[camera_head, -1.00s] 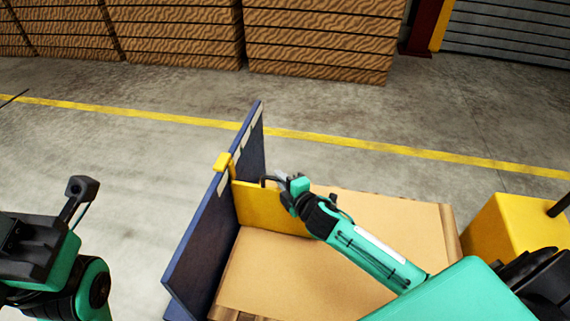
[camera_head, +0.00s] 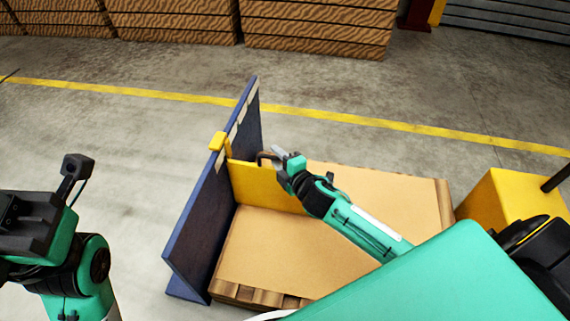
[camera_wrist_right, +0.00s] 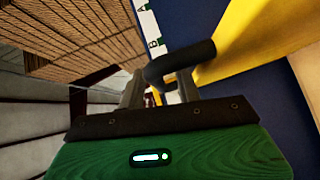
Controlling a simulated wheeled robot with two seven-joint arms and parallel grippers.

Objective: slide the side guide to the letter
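The side guide (camera_head: 268,188) is a yellow panel standing across the tan bed, against a tall dark blue board (camera_head: 211,208). A yellow tab (camera_head: 217,141) on it hooks over the board's top. White labels run along the board; the right wrist view shows letters A and B on the label strip (camera_wrist_right: 148,25). The guide's dark handle (camera_wrist_right: 182,62) crosses the fingertips of my right gripper (camera_wrist_right: 160,88). Those fingers are apart, with a gap visible between them; firm contact cannot be told. My left gripper (camera_head: 72,178) is at the far left, away from the guide, its fingers unclear.
A yellow block (camera_head: 495,205) stands right of the bed (camera_head: 340,230). Stacked wooden crates (camera_head: 315,30) line the back. The bed in front of the guide is bare, and open floor lies left of the blue board.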

